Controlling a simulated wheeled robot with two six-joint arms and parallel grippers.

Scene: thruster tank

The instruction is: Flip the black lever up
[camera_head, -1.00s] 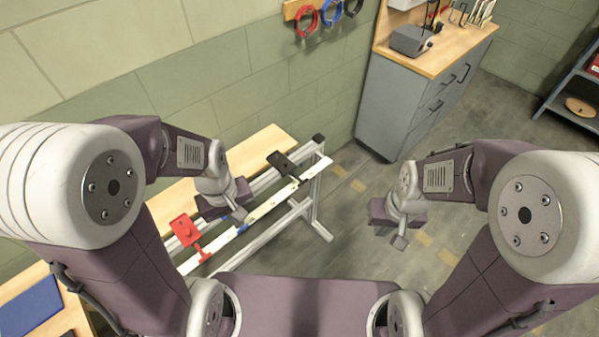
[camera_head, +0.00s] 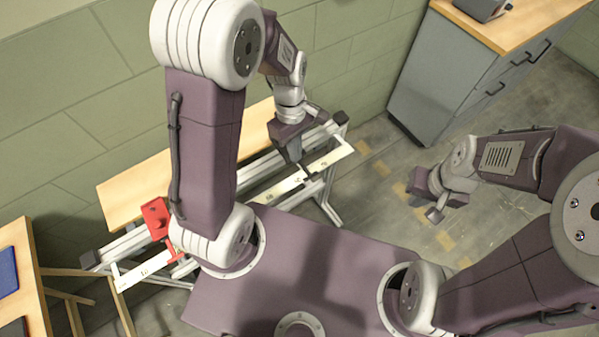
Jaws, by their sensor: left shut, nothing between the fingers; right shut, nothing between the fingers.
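The black lever (camera_head: 308,172) is on the right part of the metal rail stand, mostly hidden behind my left gripper. Only a thin dark part of it shows, just below and right of the fingers. My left gripper (camera_head: 293,152) is shut and empty, pointing down over the rail right at the lever. I cannot tell whether it touches the lever. My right gripper (camera_head: 436,212) is shut and empty, held over the floor to the right of the stand.
A red lever fixture (camera_head: 155,215) sits on the left part of the rail stand (camera_head: 268,190). A wooden board (camera_head: 140,190) runs behind the rail. A wooden table (camera_head: 32,285) is at the left, a grey cabinet (camera_head: 445,85) at the upper right. Floor is clear right of the stand.

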